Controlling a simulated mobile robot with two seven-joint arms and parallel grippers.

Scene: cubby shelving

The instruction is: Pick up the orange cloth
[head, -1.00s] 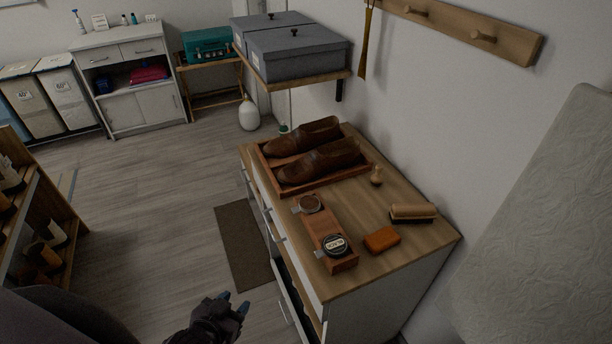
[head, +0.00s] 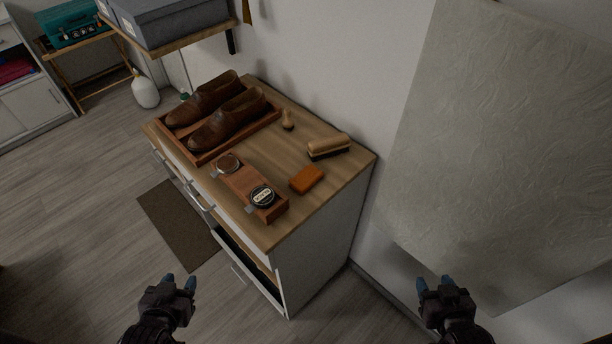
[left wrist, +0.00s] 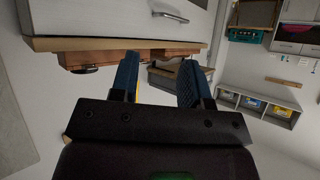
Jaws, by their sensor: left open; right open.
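The orange cloth (head: 306,179) lies folded in a small block on the wooden top of the white dresser (head: 318,240), near its front right part. It is right of the wooden box with the round tins. My left gripper (head: 180,281) is open and empty, low in front of the dresser. It also shows in the left wrist view (left wrist: 160,80), with its two blue fingers apart. My right gripper (head: 435,284) is open and empty, to the right of the dresser by the wall. Both grippers are apart from the cloth.
Brown shoes (head: 226,120) stand in a wooden tray. A brush (head: 328,146), a small wooden dauber (head: 288,121) and a wooden box (head: 252,188) with tins share the dresser top. A pale textured panel (head: 500,150) stands at right. A shelf with grey boxes (head: 165,20) hangs above.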

